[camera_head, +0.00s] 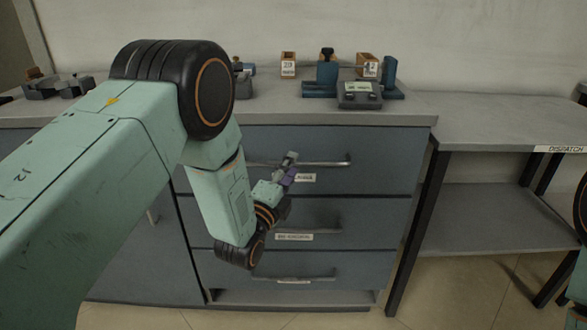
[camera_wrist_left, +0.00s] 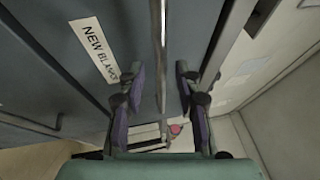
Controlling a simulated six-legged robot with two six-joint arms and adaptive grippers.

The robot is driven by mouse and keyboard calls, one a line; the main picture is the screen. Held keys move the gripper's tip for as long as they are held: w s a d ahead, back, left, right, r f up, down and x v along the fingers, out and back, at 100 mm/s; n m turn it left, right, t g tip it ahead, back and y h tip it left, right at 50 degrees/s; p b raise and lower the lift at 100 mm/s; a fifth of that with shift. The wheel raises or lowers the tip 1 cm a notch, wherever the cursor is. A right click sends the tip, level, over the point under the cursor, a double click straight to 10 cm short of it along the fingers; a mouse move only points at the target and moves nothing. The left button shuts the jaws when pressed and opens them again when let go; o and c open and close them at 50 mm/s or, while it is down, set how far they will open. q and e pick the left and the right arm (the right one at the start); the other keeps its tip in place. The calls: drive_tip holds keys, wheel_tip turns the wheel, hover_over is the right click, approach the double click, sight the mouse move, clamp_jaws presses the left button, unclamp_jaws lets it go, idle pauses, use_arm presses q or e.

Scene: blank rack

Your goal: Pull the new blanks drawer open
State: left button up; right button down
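The new blanks drawer (camera_head: 375,170) is the top drawer of the grey-blue cabinet and looks shut. My left gripper (camera_head: 289,168) is at this handle, in front of the drawer. In the wrist view the left gripper (camera_wrist_left: 160,85) is open, with the handle bar (camera_wrist_left: 162,40) running between its fingers and a gap on both sides. My right gripper is out of view.
Two more drawers with handles (camera_head: 310,228) (camera_head: 300,277) lie below. The counter (camera_head: 285,112) above holds blue fixtures (camera_head: 321,78), a grey device (camera_head: 360,95) and small labelled boxes (camera_head: 288,66). A lower table marked DISPATCH (camera_head: 490,120) stands at right, its top clear.

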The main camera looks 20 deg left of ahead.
use_arm(q)
drive_tip(key=shift+x, duration=1.05)
drive_tip(key=shift+s, duration=0.1)
clamp_jaws()
